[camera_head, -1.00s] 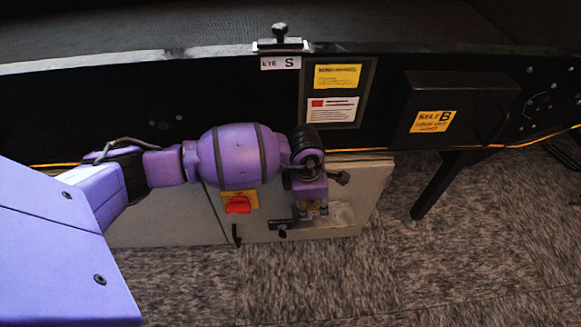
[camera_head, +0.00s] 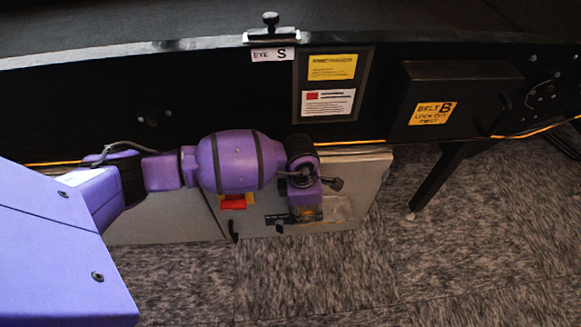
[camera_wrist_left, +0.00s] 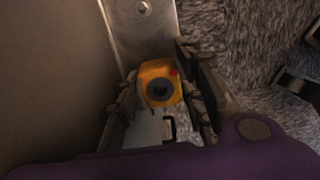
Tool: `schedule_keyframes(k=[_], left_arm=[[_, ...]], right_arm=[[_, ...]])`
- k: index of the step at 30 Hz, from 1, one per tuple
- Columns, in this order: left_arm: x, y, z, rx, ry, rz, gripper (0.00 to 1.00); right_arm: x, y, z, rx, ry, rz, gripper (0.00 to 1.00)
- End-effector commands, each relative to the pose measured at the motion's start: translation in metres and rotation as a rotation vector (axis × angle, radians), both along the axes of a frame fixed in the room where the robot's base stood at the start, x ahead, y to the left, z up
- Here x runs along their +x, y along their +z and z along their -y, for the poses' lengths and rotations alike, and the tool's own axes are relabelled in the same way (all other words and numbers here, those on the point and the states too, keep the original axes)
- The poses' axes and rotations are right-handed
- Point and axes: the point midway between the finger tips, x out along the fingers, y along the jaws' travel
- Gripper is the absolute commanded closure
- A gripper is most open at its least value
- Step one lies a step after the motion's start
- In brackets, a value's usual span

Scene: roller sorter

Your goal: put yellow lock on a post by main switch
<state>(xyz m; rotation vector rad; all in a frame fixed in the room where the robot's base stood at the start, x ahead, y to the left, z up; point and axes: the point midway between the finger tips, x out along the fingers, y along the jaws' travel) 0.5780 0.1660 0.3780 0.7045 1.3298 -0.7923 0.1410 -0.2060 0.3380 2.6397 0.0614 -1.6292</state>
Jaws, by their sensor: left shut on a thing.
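The yellow lock (camera_wrist_left: 159,84) shows in the left wrist view between the two dark fingers of my left gripper (camera_wrist_left: 160,92), which is shut on it. A dark round spot marks the lock's face. In the head view, my left gripper (camera_head: 307,212) is in front of the grey cabinet's right part, and the lock is hard to make out there. The red main switch (camera_head: 233,202) on its yellow plate is left of the gripper, partly covered by my arm. A small dark post (camera_head: 279,228) sticks out below a black label, just left of the gripper. My right gripper is out of view.
The grey cabinet (camera_head: 160,220) stands under the black conveyor side (camera_head: 200,100). A black box labelled B (camera_head: 455,85) hangs at the right, with a dark leg (camera_head: 437,182) below it. The carpeted floor (camera_head: 300,275) in front is clear.

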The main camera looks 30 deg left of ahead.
Motion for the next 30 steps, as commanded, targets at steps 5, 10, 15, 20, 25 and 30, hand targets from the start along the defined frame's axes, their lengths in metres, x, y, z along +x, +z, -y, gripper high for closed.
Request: schedule_keyframes(k=[5, 10, 15, 20, 25, 30], left_arm=[[0.004, -0.002, 0.003, -0.004, -0.002, 0.012, 1.0], [0.004, -0.002, 0.002, -0.004, -0.001, 0.012, 0.62], [0.005, -0.001, 0.002, -0.003, 0.0, 0.013, 0.42], [0.006, 0.001, 0.001, -0.003, 0.001, 0.015, 0.42], [0.008, 0.007, -0.001, -0.002, 0.002, 0.019, 0.42], [0.006, 0.035, -0.004, 0.0, 0.001, 0.023, 0.42]], right_arm=[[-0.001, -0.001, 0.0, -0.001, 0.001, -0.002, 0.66], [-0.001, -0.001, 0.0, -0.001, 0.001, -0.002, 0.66], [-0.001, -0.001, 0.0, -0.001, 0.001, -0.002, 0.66], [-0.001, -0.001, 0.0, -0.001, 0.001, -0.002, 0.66], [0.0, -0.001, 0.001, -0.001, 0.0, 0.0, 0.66], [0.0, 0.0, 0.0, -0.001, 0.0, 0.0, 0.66]])
